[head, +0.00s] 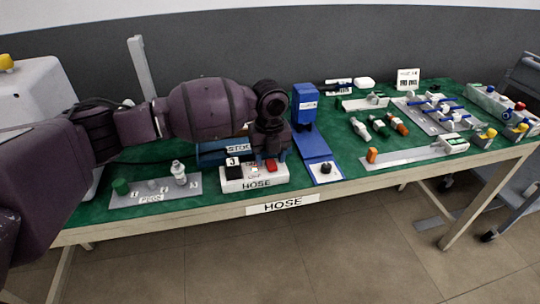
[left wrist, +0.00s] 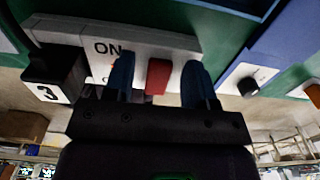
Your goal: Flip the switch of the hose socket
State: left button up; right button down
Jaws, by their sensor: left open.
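The hose socket is a white block labelled HOSE (head: 241,185) near the table's front edge. A red rocker switch (head: 271,165) is on its right part, and it also shows in the left wrist view (left wrist: 158,78). A black plug numbered 3 (head: 233,170) sits in its left part, also seen in the left wrist view (left wrist: 50,88). My left gripper (head: 271,156) is open above the switch. Its two blue fingers stand on either side of the red switch in the left wrist view. I cannot tell whether they touch it. My right gripper is not in view.
A grey plate labelled PEGS (head: 128,200) lies left of the socket. A blue stand with a black knob (head: 325,168) is close on the right. A grey rail with an orange block (head: 372,155) lies further right. The table's front edge is just before the socket.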

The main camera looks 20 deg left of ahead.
pick_arm(q)
jog(key=c, duration=0.9)
jog(key=p, duration=0.1)
jog(key=r+t+y+p, duration=0.1)
jog(key=shift+s+d+r+t+p, duration=0.15)
jog(key=shift+r+t+p, duration=0.05)
jog(key=shift+t+p, duration=0.1)
jog(key=shift+f+t+y+p, duration=0.1)
jog(key=shift+t+y+p, duration=0.2)
jog(key=shift+t+p, duration=0.25)
jog(key=shift+s+f, duration=0.1)
jog(key=shift+f, duration=0.25)
jog(key=o, duration=0.9)
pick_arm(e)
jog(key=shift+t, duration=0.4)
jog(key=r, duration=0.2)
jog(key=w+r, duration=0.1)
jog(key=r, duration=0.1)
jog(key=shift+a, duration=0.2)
